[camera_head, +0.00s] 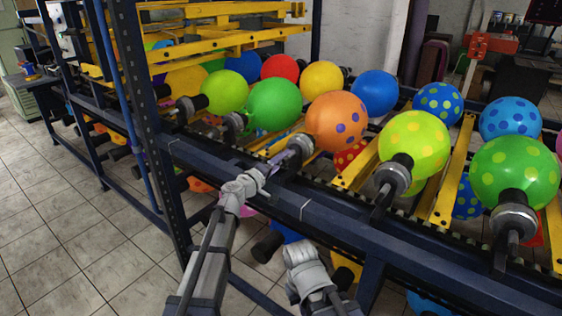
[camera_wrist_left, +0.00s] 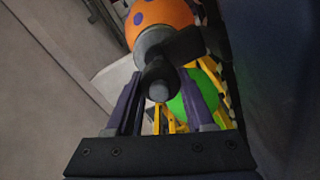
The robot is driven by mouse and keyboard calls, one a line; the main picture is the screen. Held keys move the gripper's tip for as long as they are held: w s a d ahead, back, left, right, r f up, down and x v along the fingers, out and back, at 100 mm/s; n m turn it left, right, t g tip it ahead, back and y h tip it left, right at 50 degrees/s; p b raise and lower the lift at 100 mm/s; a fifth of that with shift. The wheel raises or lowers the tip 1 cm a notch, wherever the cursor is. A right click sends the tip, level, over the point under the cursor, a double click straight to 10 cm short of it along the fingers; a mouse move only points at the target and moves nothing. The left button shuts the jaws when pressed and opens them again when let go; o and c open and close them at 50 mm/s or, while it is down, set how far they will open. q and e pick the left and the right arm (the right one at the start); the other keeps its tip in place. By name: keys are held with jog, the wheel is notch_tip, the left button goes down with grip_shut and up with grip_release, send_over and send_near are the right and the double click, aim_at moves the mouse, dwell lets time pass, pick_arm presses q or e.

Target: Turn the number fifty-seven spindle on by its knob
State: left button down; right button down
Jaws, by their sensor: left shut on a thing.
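The orange balloon with purple dots (camera_head: 337,121) sits on a spindle with a grey metal collar (camera_head: 302,145). My left gripper (camera_head: 287,160) reaches over the dark blue rail to this spindle's near end. In the left wrist view, the black knob (camera_wrist_left: 159,72) lies between the two purple fingers of my left gripper (camera_wrist_left: 160,92), which is shut on it. The orange balloon (camera_wrist_left: 158,20) is just beyond the knob. No number is readable on the spindle, so I cannot confirm it as fifty-seven. My right arm shows at the bottom centre; its fingers are not visible.
A yellow-green dotted balloon (camera_head: 414,143) and a green balloon (camera_head: 274,104) flank the orange one on their own spindles. The dark blue rail (camera_head: 330,211) runs across in front. A dark upright post (camera_head: 150,120) stands at left. Tiled floor (camera_head: 75,235) is open at lower left.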

pick_arm(q)
jog(key=shift+m, duration=0.9)
jog(key=shift+c, duration=1.3)
grip_release()
jog(key=v, duration=0.8)
jog(key=shift+f, duration=0.1)
